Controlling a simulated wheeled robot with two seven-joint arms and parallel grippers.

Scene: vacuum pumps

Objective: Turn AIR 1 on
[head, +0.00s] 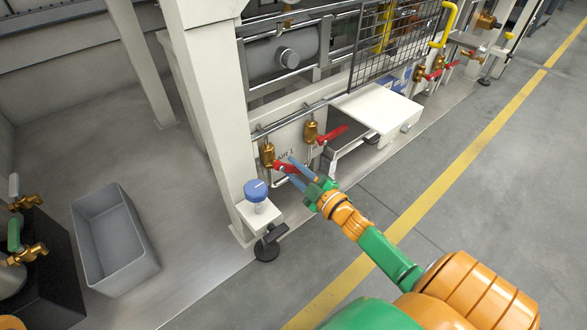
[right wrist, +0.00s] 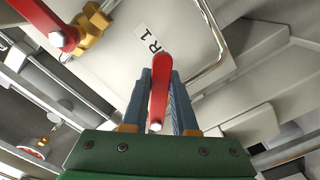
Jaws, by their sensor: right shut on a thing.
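The AIR 1 valve has a brass body (head: 267,155) at the lower left of the white pump frame. Its red lever (head: 286,168) sticks out to the right of the body in the head view. My right gripper (head: 292,166) is shut on this lever. In the right wrist view, the blue fingers (right wrist: 161,88) lie on both sides of the red lever (right wrist: 160,75), with its bolt near the palm. A label (right wrist: 148,40) ending in "R 1" shows behind it. The brass body is hidden there. My left gripper is not in view.
A second brass valve (head: 310,131) with a red lever (head: 333,134) is close on the right; its lever also shows in the wrist view (right wrist: 48,22). A grey bin (head: 110,240) is at left. Floor at right is clear.

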